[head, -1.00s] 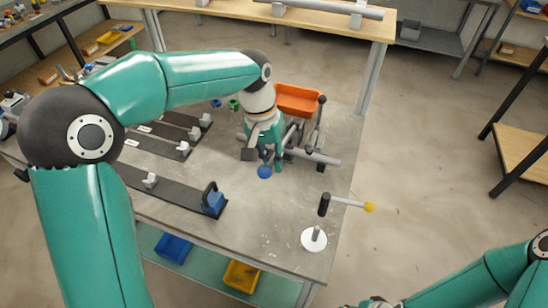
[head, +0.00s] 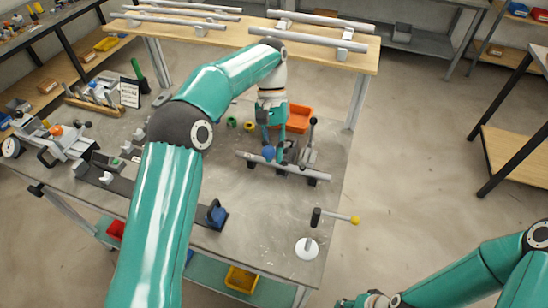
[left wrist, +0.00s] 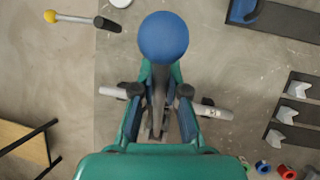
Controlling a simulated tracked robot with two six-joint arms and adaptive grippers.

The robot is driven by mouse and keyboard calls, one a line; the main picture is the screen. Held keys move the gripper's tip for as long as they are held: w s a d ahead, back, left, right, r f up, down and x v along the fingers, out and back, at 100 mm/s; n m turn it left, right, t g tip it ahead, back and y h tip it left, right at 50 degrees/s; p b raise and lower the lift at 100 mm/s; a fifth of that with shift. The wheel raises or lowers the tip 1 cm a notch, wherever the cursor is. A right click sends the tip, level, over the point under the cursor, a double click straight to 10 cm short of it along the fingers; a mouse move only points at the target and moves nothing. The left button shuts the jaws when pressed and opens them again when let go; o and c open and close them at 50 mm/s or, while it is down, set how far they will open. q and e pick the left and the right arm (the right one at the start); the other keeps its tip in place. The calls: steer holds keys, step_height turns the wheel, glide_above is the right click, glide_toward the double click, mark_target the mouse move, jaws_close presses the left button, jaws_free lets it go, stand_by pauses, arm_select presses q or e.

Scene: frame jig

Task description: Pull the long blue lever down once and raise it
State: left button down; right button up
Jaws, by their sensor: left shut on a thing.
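The long blue lever has a blue ball knob (head: 268,153) and stands at the frame jig, which carries a grey bar (head: 300,172). In the left wrist view the knob (left wrist: 163,37) is large and close to the camera, and the dark lever shaft (left wrist: 158,90) runs down from it toward the bar. My left gripper (head: 275,149) is shut on the lever, with its green fingers on both sides of the shaft below the knob. The lever's lower end is partly hidden by my gripper. My right gripper (head: 368,301) is at the bottom edge, and its fingers are not clear.
A dark-ended lever (head: 312,122) stands just right of my left gripper, and an orange bin (head: 298,118) is behind. A yellow-knobbed handle (head: 338,218) and a white disc (head: 306,248) are at the front right. A blue clamp (head: 217,215) lies left. Bare table separates them.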

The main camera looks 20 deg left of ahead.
arm_select(q)
steer(key=shift+w+r, duration=0.3)
steer(key=c, duration=1.2)
jaws_free()
